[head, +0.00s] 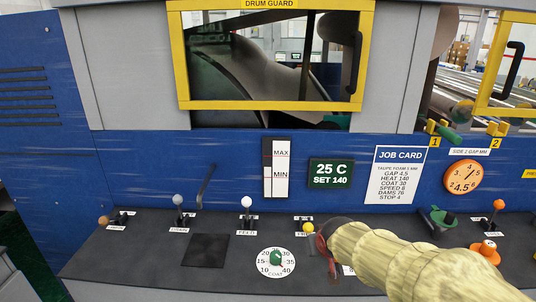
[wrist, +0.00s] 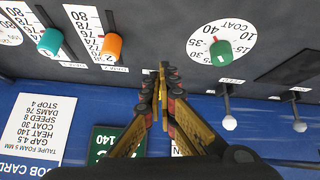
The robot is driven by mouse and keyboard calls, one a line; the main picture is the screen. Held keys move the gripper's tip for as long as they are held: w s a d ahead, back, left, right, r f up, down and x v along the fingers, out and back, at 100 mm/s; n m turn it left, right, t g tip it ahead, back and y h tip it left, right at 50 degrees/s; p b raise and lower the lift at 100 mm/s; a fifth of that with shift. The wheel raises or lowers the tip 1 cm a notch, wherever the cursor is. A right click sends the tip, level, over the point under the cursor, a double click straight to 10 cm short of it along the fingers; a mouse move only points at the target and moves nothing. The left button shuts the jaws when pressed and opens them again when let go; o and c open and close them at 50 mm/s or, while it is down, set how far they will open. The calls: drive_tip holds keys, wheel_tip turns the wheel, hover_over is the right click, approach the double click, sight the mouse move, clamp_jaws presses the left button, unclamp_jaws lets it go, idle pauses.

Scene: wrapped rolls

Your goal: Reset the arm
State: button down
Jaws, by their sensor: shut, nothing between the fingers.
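My gripper (head: 326,255) is at the end of my beige-sleeved arm, which reaches in from the lower right of the head view over the dark control panel (head: 140,245). In the wrist view my gripper (wrist: 164,72) has its fingers together, with nothing between them. It is near the panel, between the orange knob (wrist: 111,46) and the green knob of the COAT dial (wrist: 221,53). I cannot tell whether the tips touch the panel. The COAT dial (head: 263,265) also shows left of my gripper in the head view. My arm hides part of the panel.
A yellow-ball lever (head: 308,226) stands close by my gripper. White (head: 246,202) and grey (head: 178,200) levers stand further left. A green handle (head: 440,218), an orange knob (head: 487,247) and an orange-ball lever (head: 499,205) are at right. The blue machine wall rises behind.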

drive_tip(key=s+f, duration=0.1)
drive_tip(key=s, duration=0.1)
drive_tip(key=s+f+g, duration=0.1)
drive_tip(key=s, duration=0.1)
drive_tip(key=s+f+g, duration=0.1)
drive_tip(key=s, duration=0.1)
drive_tip(key=shift+s+d, duration=0.25)
drive_tip(key=shift+s, duration=0.15)
drive_tip(key=s+r, duration=0.5)
drive_tip(key=s, duration=0.6)
drive_tip(key=s+r+p, duration=0.1)
drive_tip(key=s+r, duration=0.4)
drive_tip(key=s, duration=0.6)
drive_tip(key=shift+r+m, duration=0.4)
